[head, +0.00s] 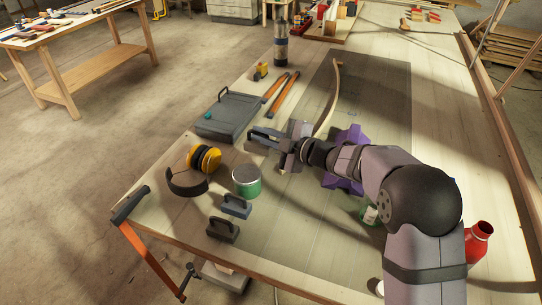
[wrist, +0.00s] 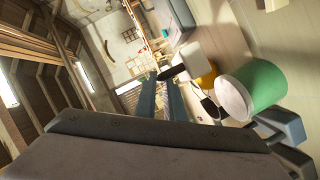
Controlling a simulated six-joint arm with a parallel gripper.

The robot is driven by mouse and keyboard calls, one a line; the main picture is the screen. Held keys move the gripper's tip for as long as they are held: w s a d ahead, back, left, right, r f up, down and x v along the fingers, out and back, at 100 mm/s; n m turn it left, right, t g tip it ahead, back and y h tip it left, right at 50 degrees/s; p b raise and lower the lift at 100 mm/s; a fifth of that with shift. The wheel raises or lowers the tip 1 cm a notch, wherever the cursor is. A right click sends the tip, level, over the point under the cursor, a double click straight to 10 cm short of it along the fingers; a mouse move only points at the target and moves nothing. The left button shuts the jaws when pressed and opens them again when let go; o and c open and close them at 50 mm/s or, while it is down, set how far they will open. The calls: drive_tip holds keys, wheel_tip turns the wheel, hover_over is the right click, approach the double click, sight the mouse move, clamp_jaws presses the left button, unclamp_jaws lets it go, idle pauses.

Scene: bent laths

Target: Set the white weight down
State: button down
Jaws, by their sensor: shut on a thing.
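The white weight (wrist: 196,58) shows in the wrist view as a pale block with a black handle (wrist: 174,73). My gripper (head: 256,138) is shut on the handle, with the two bluish fingers (wrist: 163,85) reaching up to it in the wrist view. The block lies on the table side of the fingers. In the head view the weight is hard to make out at the fingertips. I cannot tell whether its underside touches the table (head: 310,232).
A blue-grey weight (head: 236,206) and a dark grey weight (head: 223,230) stand near the front edge. A dark mat area (head: 375,90) lies behind, with a curved lath (head: 330,100).

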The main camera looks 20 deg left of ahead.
drive_tip(key=shift+w+d+r, duration=0.25)
drive_tip(key=shift+w+d, duration=0.05)
drive_tip(key=w+d+r+m+t+h, duration=0.1)
drive_tip(key=w+d+r+t, duration=0.15)
drive_tip(key=d, duration=0.45)
drive_tip(key=w+d+r+m+t+h, duration=0.1)
drive_tip(key=d+r+m, duration=0.1)
drive_tip(key=d+r, duration=0.35)
drive_tip(key=shift+s+d+f+n+g+y, duration=0.65)
drive_tip(key=shift+s+f, duration=1.3)
drive_tip(key=shift+s, duration=1.75)
drive_tip(key=shift+s+d+f+n+g+y, duration=0.25)
drive_tip(key=shift+s+d+f+n+g, duration=0.6)
drive_tip(key=shift+s+f, duration=1.95)
drive_tip(key=shift+s+a+f+p, duration=0.1)
drive_tip(key=shift+s+f+p, duration=0.15)
drive_tip(key=shift+f, duration=0.45)
drive_tip(key=shift+s+d+f+p, duration=0.1)
drive_tip(key=shift+s+f, duration=0.2)
drive_tip(key=shift+f, duration=0.45)
drive_tip(key=shift+s+a+f+p, duration=0.1)
drive_tip(key=shift+s+f+p, duration=0.15)
drive_tip(key=shift+f, duration=0.45)
drive_tip(key=shift+f, duration=2.05)
